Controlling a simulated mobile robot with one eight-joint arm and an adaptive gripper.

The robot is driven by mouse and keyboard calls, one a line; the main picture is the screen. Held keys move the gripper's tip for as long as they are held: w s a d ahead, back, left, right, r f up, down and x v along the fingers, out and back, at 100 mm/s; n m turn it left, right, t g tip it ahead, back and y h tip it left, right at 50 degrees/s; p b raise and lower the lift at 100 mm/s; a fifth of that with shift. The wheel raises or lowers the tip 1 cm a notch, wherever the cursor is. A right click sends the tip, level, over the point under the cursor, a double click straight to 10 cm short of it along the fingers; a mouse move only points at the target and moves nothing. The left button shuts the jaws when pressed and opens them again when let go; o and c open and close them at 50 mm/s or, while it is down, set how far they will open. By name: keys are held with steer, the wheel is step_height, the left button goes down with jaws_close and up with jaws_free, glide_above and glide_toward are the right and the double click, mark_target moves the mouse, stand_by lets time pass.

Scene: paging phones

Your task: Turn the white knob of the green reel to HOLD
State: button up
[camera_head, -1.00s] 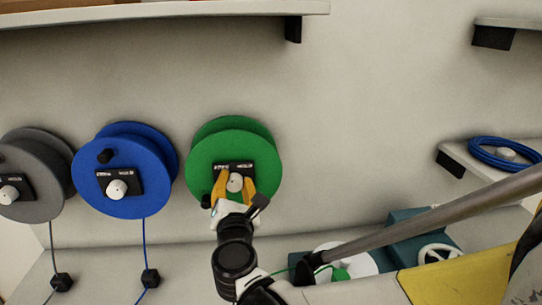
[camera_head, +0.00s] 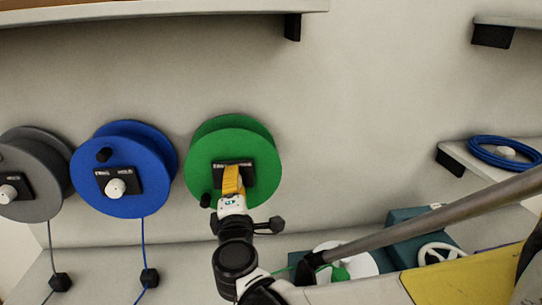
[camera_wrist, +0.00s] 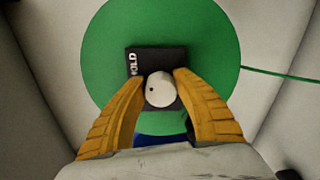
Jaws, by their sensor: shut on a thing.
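The green reel (camera_head: 262,148) is mounted on the wall, right of the blue reel. A black plate (camera_head: 247,166) with white lettering sits at its centre. The white knob (camera_wrist: 161,89) lies between the yellow fingers of my gripper (camera_wrist: 162,92) in the wrist view, and has a small dark dot on its left side. My gripper (camera_head: 232,180) is shut on the knob, its fingers at the knob's sides. The word HOLD shows on the plate (camera_wrist: 146,60) to the knob's upper left in the wrist view. In the head view my fingers hide the knob and part of the lettering.
A blue reel (camera_head: 112,148) and a grey reel (camera_head: 30,160) hang to the left, each with a white knob. A shelf with a blue cable coil (camera_head: 503,153) is at right. A teal box and a yellow panel (camera_head: 460,278) stand lower right.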

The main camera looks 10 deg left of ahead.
steer(key=shift+m, duration=0.9)
steer(key=o, duration=1.2)
steer(key=v, duration=1.2)
steer(key=shift+f+m, duration=0.1)
steer(key=shift+m, duration=0.2)
